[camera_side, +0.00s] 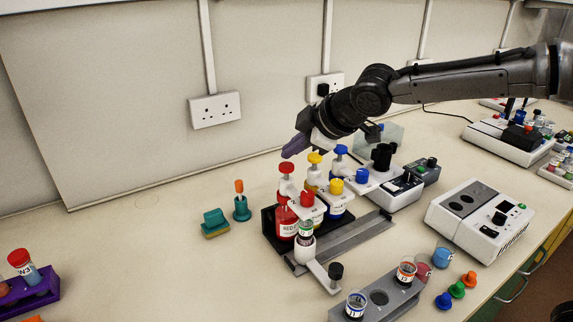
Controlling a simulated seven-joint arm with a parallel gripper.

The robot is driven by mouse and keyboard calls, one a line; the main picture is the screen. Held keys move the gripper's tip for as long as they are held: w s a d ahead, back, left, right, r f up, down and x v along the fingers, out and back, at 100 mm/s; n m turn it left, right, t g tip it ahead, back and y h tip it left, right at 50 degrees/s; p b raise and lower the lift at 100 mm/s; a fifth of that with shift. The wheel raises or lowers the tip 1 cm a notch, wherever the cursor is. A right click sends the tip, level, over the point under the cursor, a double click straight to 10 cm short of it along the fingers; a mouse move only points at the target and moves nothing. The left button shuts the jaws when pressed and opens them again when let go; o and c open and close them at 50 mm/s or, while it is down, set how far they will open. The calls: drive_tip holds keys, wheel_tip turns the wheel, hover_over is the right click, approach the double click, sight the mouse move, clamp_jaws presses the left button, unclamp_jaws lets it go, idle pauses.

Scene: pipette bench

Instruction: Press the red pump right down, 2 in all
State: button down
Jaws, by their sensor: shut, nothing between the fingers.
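The red pump (286,168) tops the red-labelled bottle (286,223) at the left end of a dark rack. Its head stands up on its stem. My gripper (290,151) has purple fingers, shut and empty, tilted down to the left. The fingertips appear just above the red pump head, with a small gap in this view; whether they are directly over it in depth I cannot tell. A small vial with a green band (306,232) stands in a white holder in front of the red bottle.
The yellow pump (315,158) and blue pump (341,150) stand close to the right of the red one. A grey rail (350,243) runs in front. A teal stand (242,209) and sponge (215,224) lie left.

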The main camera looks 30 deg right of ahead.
sight(290, 166)
drive_tip(key=shift+f, duration=0.15)
drive_tip(key=shift+f, duration=0.3)
drive_tip(key=shift+f, duration=1.3)
idle(1.4)
drive_tip(key=shift+r, duration=1.7)
drive_tip(key=shift+r, duration=0.1)
drive_tip(key=shift+r, duration=2.45)
drive_tip(key=shift+d, duration=0.1)
